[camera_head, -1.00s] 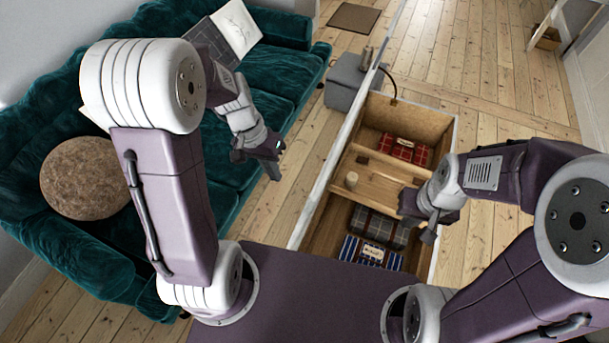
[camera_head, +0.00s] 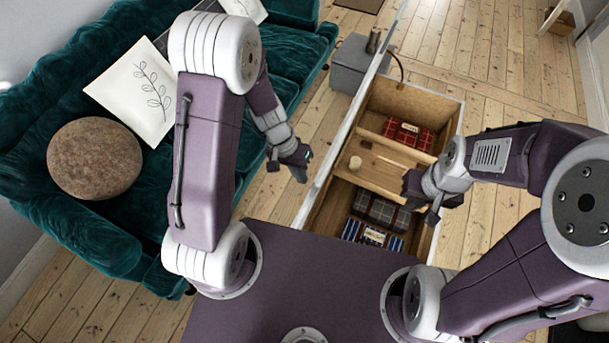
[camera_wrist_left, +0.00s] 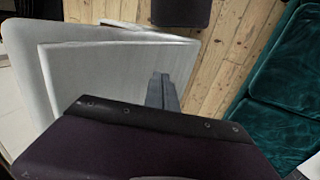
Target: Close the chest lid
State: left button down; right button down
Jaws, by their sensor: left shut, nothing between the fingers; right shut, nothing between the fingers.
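The wooden chest (camera_head: 458,112) stands open, with fabric items inside. Its lid (camera_head: 331,158) stands up along the chest's left side and is seen almost edge-on. In the left wrist view the lid (camera_wrist_left: 100,75) appears as a broad pale panel. My left gripper (camera_head: 302,176) is shut and empty, just outside the lid on the sofa side. In the left wrist view the gripper (camera_wrist_left: 163,92) overlaps the lid's face; I cannot tell whether they touch. My right gripper (camera_head: 433,215) is shut and empty, over the chest's right edge.
A green sofa (camera_head: 75,215) with a round brown cushion (camera_head: 95,159) stands at the left. A grey box (camera_head: 352,68) stands beyond the lid's far end. Bare floor lies between sofa and chest and to the chest's right.

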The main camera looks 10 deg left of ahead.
pick_arm(q)
jog(key=shift+s+d+f, duration=0.1)
jog(key=shift+s+d, duration=0.05)
jog(key=shift+d, duration=0.5)
